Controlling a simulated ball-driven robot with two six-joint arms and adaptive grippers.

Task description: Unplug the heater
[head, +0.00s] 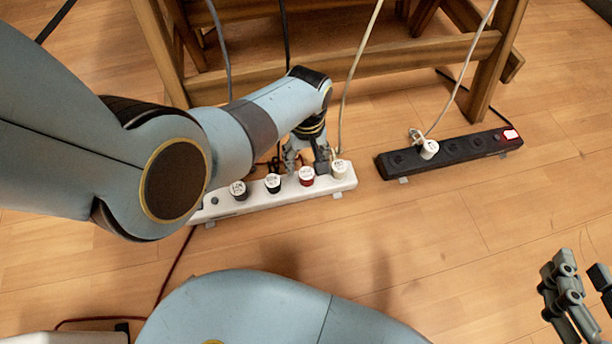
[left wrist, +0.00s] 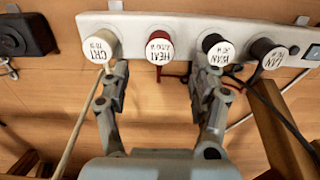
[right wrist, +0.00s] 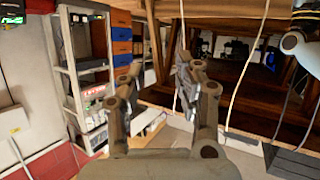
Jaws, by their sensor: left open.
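The heater plug, red with a white round cap reading HEAT, sits in the white power strip (head: 225,209). It shows in the head view (head: 306,177) and the left wrist view (left wrist: 160,48). My left gripper (head: 306,160) is open just over the strip. In the left wrist view its fingers (left wrist: 160,76) are on either side of the heater plug's line, with a gap to the plug. The left finger is close to the CRT plug (left wrist: 101,46), the right finger to a black plug (left wrist: 216,49). My right gripper (head: 580,282) is open and empty, away from the strip.
Another black plug (left wrist: 268,54) is in the white strip. A black power strip (head: 465,150) with one white plug (head: 429,149) lies to the right. A wooden frame (head: 400,58) stands behind, with cables hanging down. Floor (head: 450,240) in front is clear.

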